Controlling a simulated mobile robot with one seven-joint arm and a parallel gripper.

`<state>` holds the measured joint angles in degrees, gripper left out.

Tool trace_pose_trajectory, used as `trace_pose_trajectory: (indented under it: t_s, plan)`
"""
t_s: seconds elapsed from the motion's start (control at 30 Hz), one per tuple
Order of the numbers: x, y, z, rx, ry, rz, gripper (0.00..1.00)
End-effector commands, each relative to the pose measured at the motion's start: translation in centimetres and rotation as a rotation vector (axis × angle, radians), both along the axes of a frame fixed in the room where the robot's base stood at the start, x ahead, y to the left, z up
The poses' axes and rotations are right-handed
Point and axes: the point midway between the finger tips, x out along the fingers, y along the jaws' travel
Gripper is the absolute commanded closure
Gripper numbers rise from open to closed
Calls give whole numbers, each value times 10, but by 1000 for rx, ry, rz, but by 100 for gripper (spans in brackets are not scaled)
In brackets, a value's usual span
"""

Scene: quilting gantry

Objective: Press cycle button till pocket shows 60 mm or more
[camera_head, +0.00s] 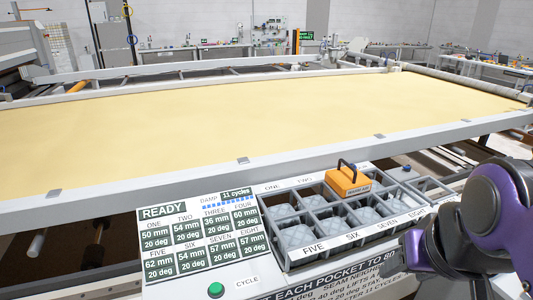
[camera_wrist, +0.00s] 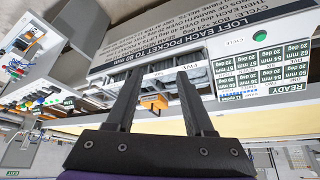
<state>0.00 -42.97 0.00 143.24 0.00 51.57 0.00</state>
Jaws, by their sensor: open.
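The round green cycle button (camera_head: 215,290) sits below the readout panel (camera_head: 160,256), left of the CYCLE label. It also shows in the wrist view (camera_wrist: 260,36), which is upside down. The panel reads READY and 11 cycles. It lists ONE 50, TWO 54, THREE 36, FOUR 60, FIVE 62, SIX 54, SEVEN 57 and EIGHT 57 mm, all 20 deg. The pocket tray (camera_head: 368,237) has grey quilted pads in its cells. My gripper (camera_wrist: 158,78) is open and empty, its fingers apart, clear of the button. My arm is at the right in the head view.
An orange block (camera_head: 347,181) with a black handle sits at the tray's back row. A pale yellow quilt bed (camera_head: 230,115) in a grey frame lies behind. A printed instruction board (camera_head: 330,277) is at the front. A small blue knob (camera_head: 407,168) is right of the block.

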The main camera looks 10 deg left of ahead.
Motion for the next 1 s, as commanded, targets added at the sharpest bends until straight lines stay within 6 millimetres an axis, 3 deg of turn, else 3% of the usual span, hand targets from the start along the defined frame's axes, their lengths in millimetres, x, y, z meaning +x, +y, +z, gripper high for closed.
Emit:
trace_pose_trajectory:
  t_s: [0.03, 0.27, 1.0]
  plan:
    - [0, 0, 0, 0, 0, 0, 58]
    - [0, 0, 0, 0, 0, 0, 99]
    - [0, 0, 0, 0, 0, 0, 100]
